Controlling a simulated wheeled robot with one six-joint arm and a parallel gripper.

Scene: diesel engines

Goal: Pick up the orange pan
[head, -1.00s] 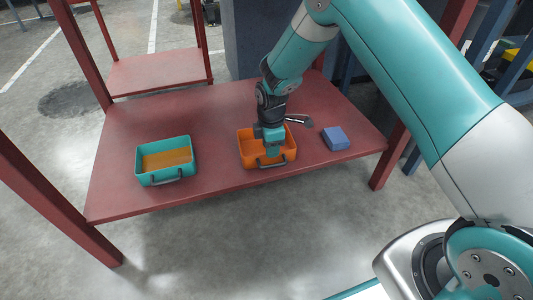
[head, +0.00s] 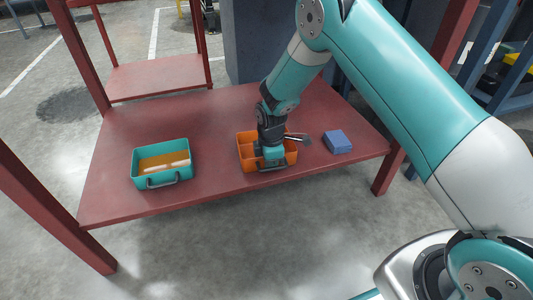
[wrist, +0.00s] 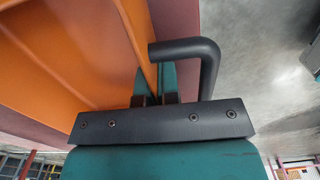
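The orange pan (head: 246,152) sits on the red table, with a dark handle on its near side. My gripper (head: 272,163) points down at the pan's near wall, by the handle, and covers part of the pan. In the wrist view, the pan's orange wall (wrist: 60,50) runs between my two teal fingers (wrist: 155,82), which are close together on either side of it. One finger is inside the pan, the other between the wall and the dark handle (wrist: 190,48). They appear shut on the wall. The fingertips are hidden in the head view.
A teal pan (head: 139,170) holding amber liquid stands to the left on the red table (head: 215,120). A blue block (head: 337,141) lies to the right. A dark, slim tool (head: 300,136) shows by the orange pan. Red posts frame the table.

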